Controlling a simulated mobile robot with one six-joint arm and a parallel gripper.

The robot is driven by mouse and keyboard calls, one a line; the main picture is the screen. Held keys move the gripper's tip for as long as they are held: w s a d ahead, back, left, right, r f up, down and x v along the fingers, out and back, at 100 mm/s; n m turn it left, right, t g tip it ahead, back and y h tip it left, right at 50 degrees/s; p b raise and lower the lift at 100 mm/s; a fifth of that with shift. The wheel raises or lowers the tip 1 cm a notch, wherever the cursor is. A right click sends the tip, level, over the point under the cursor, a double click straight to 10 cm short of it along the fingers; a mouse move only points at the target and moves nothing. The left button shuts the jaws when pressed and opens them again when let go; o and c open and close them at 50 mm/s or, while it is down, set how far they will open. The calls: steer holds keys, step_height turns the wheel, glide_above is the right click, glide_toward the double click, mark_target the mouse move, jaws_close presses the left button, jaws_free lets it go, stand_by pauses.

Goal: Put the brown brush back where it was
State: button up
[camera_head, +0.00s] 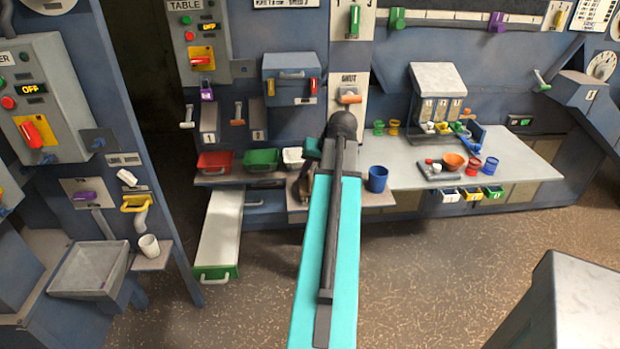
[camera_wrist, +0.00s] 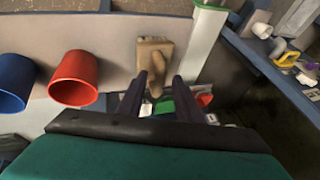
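The brown brush (camera_wrist: 154,48) lies on a grey shelf (camera_wrist: 112,42), just beyond my fingertips in the wrist view. It looks like a flat block with a rounded handle pointing towards my gripper (camera_wrist: 160,78). My two dark fingers stand apart, and the near end of the brush shows between their tips. I see no finger pressed against it. In the head view a small brown part, likely the brush (camera_head: 304,187), shows at the left edge of my arm, which hides most of that shelf and my fingertips.
A red cup (camera_wrist: 74,78) and a blue cup (camera_wrist: 14,82) stand left of the brush in the wrist view; the blue cup (camera_head: 377,178) also shows in the head view. Red (camera_head: 215,161) and green (camera_head: 261,159) bins sit left of my arm.

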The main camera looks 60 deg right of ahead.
steer(key=b+v, duration=0.1)
steer(key=v, duration=0.9)
steer(key=shift+s+r, duration=0.2)
steer(key=shift+r, duration=0.1)
stand_by(0.5)
steer(key=shift+w, duration=0.1)
